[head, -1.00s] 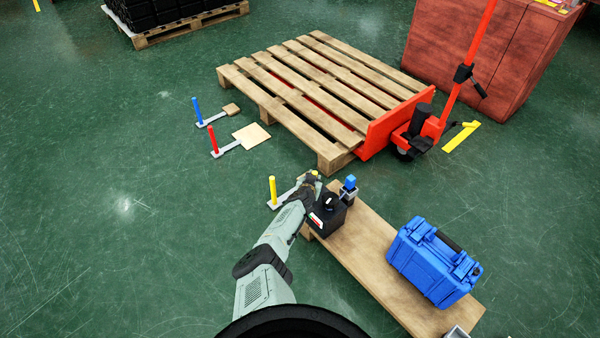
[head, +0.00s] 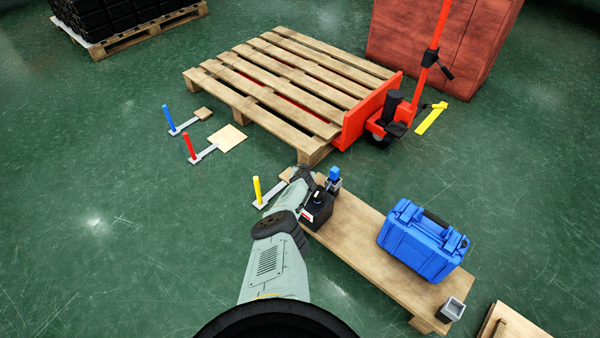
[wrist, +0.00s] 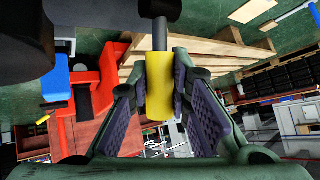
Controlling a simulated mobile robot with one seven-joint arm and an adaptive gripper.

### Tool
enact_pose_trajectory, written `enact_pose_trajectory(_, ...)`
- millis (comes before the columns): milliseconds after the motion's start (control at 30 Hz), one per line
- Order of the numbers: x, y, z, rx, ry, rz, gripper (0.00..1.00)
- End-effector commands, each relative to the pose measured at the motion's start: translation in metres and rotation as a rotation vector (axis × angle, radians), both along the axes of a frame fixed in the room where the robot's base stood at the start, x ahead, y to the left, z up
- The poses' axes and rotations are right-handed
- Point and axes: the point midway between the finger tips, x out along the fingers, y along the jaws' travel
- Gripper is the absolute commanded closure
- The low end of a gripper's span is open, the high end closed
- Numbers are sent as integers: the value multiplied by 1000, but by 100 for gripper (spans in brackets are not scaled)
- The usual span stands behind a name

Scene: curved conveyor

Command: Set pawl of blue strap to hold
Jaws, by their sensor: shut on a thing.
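I cannot make out a blue strap or its pawl for certain. A blue upright handle (head: 168,117) stands on a grey floor plate at the left. A small blue block (head: 335,173) sits on a grey holder at the near bench's far end; a blue block also shows at left in the wrist view (wrist: 55,78). My gripper (wrist: 160,95) is shut on a yellow cylinder (wrist: 159,72) with a grey rod running up to a dark part. In the head view my wrist hides the fingers, beside the black box (head: 316,209).
A red handle (head: 188,147) and a yellow handle (head: 257,190) stand on floor plates. The wooden bench (head: 352,232) carries a blue case (head: 424,240). Beyond are a wooden pallet (head: 262,95) and a red pallet jack (head: 398,116).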

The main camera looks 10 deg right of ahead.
Motion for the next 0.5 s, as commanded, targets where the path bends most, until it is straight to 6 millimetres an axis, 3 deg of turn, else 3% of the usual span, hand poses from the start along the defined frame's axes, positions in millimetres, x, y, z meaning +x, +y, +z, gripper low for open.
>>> enact_pose_trajectory(167, 0, 0, 0, -1, 0, -1, 100)
enact_pose_trajectory(200, 0, 0, 0, -1, -1, -1, 81)
enact_pose_trajectory(500, 0, 0, 0, -1, -1, -1, 61)
